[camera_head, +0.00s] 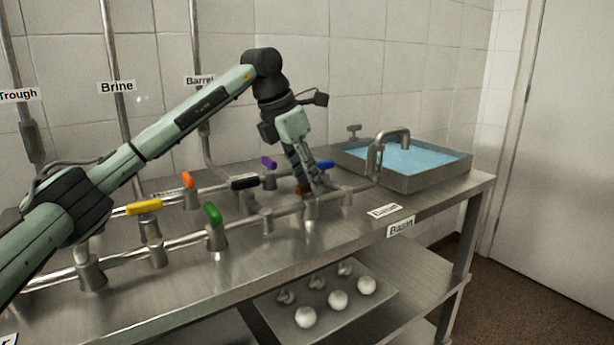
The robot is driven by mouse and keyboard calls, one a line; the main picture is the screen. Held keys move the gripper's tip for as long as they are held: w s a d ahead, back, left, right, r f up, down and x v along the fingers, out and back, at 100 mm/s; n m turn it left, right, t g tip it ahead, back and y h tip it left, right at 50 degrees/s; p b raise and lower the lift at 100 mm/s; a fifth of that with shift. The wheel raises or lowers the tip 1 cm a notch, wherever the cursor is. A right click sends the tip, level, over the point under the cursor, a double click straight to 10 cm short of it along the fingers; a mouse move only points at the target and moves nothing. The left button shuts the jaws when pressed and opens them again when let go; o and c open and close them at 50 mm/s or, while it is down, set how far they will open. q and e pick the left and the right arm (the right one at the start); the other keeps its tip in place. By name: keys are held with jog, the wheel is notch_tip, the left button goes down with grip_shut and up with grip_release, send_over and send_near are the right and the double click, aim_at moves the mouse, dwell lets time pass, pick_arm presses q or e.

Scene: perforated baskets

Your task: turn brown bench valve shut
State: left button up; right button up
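The brown valve handle (303,188) sits on the pipework on the steel bench, and only a small part of it shows. My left gripper (316,187) reaches down from above, with its fingertips at the brown handle and hiding much of it. I cannot tell whether the fingers touch or grip the handle, or which way the handle points. My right gripper is out of view.
Nearby valve handles are blue (325,165), purple (269,163), black (245,182), green (212,213), orange (189,180) and yellow (145,207). A water-filled basin (440,180) stands at the right. A lower tray (365,308) holds several white balls. Upright pipes stand along the wall.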

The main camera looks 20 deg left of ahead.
pick_arm(q)
jog(key=shift+c, duration=0.2)
grip_shut()
jog(key=shift+m, duration=0.3)
jog(key=m+g+h, duration=0.1)
jog(key=m, duration=0.2)
jog(key=shift+w+a+m, duration=0.1)
jog(key=shift+m, duration=0.3)
jog(key=m+g, duration=0.1)
jog(key=m, duration=0.3)
jog(key=shift+w+r+m+g+h, duration=0.1)
jog(key=shift+w+m+g+h, duration=0.05)
jog(key=shift+m+g+h, duration=0.2)
jog(key=m+g, duration=0.2)
jog(key=m, duration=0.3)
jog(key=shift+w, duration=0.15)
jog(key=shift+m+g+y, duration=0.45)
jog(key=shift+m+g, duration=0.1)
jog(key=shift+m, duration=1.5)
